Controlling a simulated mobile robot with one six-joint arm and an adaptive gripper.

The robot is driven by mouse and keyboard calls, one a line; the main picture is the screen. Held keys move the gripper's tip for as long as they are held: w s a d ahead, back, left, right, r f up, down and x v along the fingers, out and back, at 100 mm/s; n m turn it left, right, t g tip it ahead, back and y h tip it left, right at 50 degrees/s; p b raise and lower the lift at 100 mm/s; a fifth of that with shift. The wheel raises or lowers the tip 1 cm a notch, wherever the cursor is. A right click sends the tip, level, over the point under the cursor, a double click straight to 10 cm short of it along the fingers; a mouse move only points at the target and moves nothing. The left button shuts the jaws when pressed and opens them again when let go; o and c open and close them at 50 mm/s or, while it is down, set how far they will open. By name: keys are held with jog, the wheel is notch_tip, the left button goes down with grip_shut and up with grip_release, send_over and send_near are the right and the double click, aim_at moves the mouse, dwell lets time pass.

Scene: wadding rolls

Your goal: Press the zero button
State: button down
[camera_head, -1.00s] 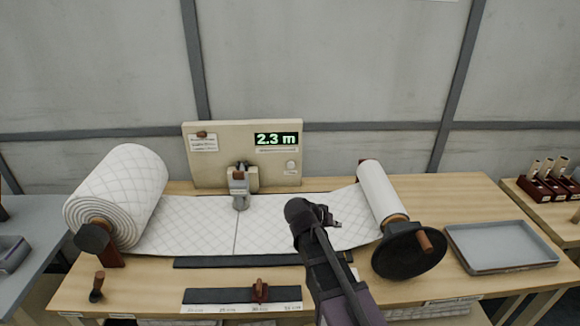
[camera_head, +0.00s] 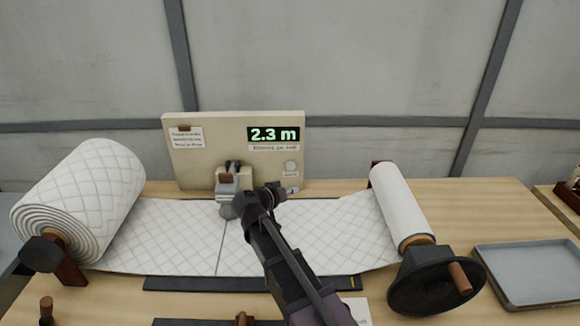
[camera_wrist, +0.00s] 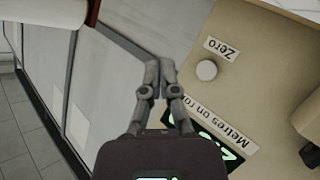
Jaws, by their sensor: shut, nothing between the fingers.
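The zero button is a small round white button (camera_head: 291,166) at the lower right of the beige panel (camera_head: 215,165), below a display (camera_head: 273,134) reading 2.3 m. In the wrist view the button (camera_wrist: 206,70) sits beside its "Zero" label (camera_wrist: 221,48). My gripper (camera_head: 293,189) is shut and empty, just below and in front of the button in the head view. In the wrist view its fingertips (camera_wrist: 160,66) are together, left of the button. A gap shows between them and the button in the picture; the depth is hard to judge.
Quilted wadding (camera_head: 175,235) runs across the table from a thick roll (camera_head: 85,205) at left to a thin roll (camera_head: 402,205) with a black crank wheel (camera_head: 425,288). A grey counter device (camera_head: 227,190) stands left of my gripper. A grey tray (camera_head: 530,275) lies at right.

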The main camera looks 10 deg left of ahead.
jog(key=shift+w+a, duration=0.4)
jog(key=shift+w, duration=0.05)
jog(key=shift+a, duration=0.1)
send_near(295, 168)
jog(key=shift+s+d+x, duration=0.1)
jog(key=shift+d+x, duration=0.05)
jog(key=shift+x, duration=0.9)
jog(key=shift+s+d+x, duration=0.1)
jog(key=shift+d+x, duration=0.05)
jog(key=shift+x, duration=0.85)
jog(key=shift+s+d+x, duration=0.15)
jog(key=shift+x, duration=0.9)
jog(key=shift+w+f, duration=0.15)
jog(key=shift+w+a, duration=0.15)
jog(key=shift+w, duration=0.1)
jog(key=shift+w+a, duration=0.1)
jog(key=shift+w, duration=0.4)
dwell(0.4)
jog(key=shift+s, duration=0.15)
dwell(0.3)
jog(key=shift+s+d, duration=0.25)
jog(key=shift+s, duration=0.5)
